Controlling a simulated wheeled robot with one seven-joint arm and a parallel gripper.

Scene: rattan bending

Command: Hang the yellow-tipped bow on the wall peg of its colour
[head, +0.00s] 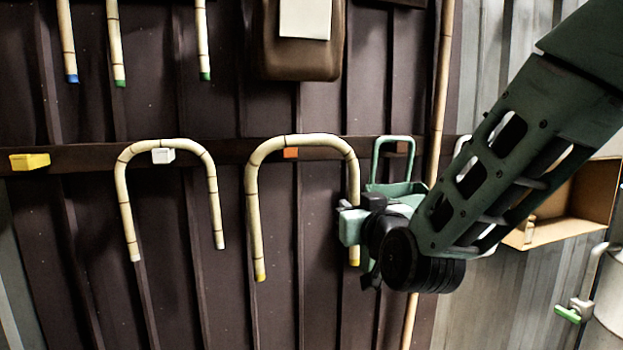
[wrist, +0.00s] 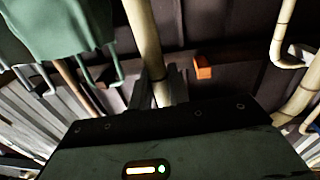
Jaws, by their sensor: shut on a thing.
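The yellow-tipped bow (head: 253,190) is a pale inverted U with both yellow ends pointing down. My gripper (head: 352,229) is shut on its right leg, low down near the tip. In the wrist view the leg (wrist: 142,35) runs between my fingers (wrist: 160,90). The top of the arch is just above an orange peg (head: 290,153) in the head view. I cannot tell whether it touches that peg. The orange peg also shows in the wrist view (wrist: 203,67). The yellow peg (head: 30,161) is at the far left of the dark rail, with nothing on it.
A white-tipped bow (head: 124,205) hangs at the white peg (head: 163,156), between the yellow peg and my bow. Rods with blue and green tips (head: 116,45) hang above. A green holder (head: 395,180) and a tall cane (head: 438,100) are close to my gripper. An open box (head: 590,190) is right.

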